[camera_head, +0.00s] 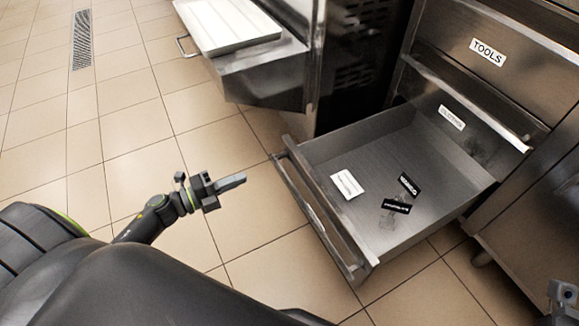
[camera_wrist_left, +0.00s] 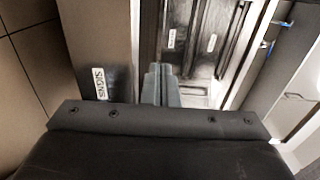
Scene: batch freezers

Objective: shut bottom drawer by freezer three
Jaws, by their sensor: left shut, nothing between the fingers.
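The bottom drawer (camera_head: 425,163) is pulled well out of its metal cabinet in the head view. Its front panel and long bar handle (camera_head: 318,215) face my left arm. A white card and two dark cards lie inside it. My left gripper (camera_head: 240,181) is shut and empty. It is in front of the drawer, to the left of the drawer front, with a visible gap between them. Its closed fingers also show in the left wrist view (camera_wrist_left: 160,84). A small piece of my right arm's end (camera_head: 563,292) shows at the lower right corner, with its fingers not clear.
A closed drawer labelled TOOLS (camera_head: 488,52) is above the open one. A freezer unit with a white-topped metal front (camera_head: 262,75) stands to the left of the drawer. The tiled floor (camera_head: 130,125) is clear on the left. A SIGNS label (camera_wrist_left: 100,84) shows in the wrist view.

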